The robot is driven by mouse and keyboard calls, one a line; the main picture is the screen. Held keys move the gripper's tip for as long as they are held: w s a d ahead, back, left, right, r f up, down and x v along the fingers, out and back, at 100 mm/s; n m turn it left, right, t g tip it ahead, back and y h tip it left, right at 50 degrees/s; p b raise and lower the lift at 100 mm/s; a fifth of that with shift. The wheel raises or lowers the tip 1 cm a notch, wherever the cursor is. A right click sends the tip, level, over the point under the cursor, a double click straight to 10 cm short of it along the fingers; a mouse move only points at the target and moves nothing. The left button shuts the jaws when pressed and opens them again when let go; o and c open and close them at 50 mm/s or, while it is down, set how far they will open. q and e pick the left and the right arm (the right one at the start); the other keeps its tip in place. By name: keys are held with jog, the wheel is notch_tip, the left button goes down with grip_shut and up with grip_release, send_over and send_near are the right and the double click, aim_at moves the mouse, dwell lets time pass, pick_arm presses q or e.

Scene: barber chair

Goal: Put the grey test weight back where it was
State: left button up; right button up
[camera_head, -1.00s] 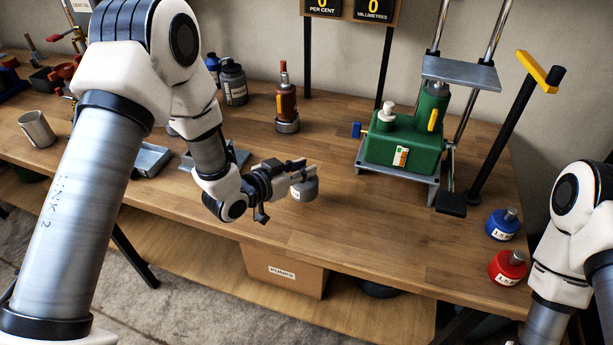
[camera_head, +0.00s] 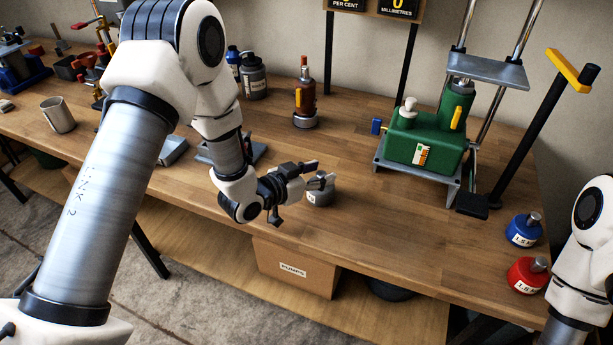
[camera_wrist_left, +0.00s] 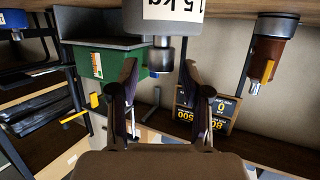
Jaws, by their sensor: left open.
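The grey test weight (camera_head: 321,192) is a squat cylinder with a small knob on top, and it stands upright on the wooden bench. In the left wrist view the weight (camera_wrist_left: 160,18) appears upside down, with part of its "1.5 kg" label at the top edge. My left gripper (camera_head: 312,174) is open just to the left of the knob. In the left wrist view the knob lies between the open fingertips (camera_wrist_left: 160,68), with gaps on both sides. My right arm shows at the right edge, but its gripper is out of view.
A green machine (camera_head: 425,150) stands on a grey base to the right. A blue weight (camera_head: 523,231) and a red weight (camera_head: 526,274) stand at the bench's right end. Bare wood lies between weight and machine.

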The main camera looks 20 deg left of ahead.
pick_arm(q)
jog(key=b+v, duration=0.1)
jog(key=v, duration=1)
jog(key=shift+s, duration=0.25)
jog(key=shift+a, duration=0.2)
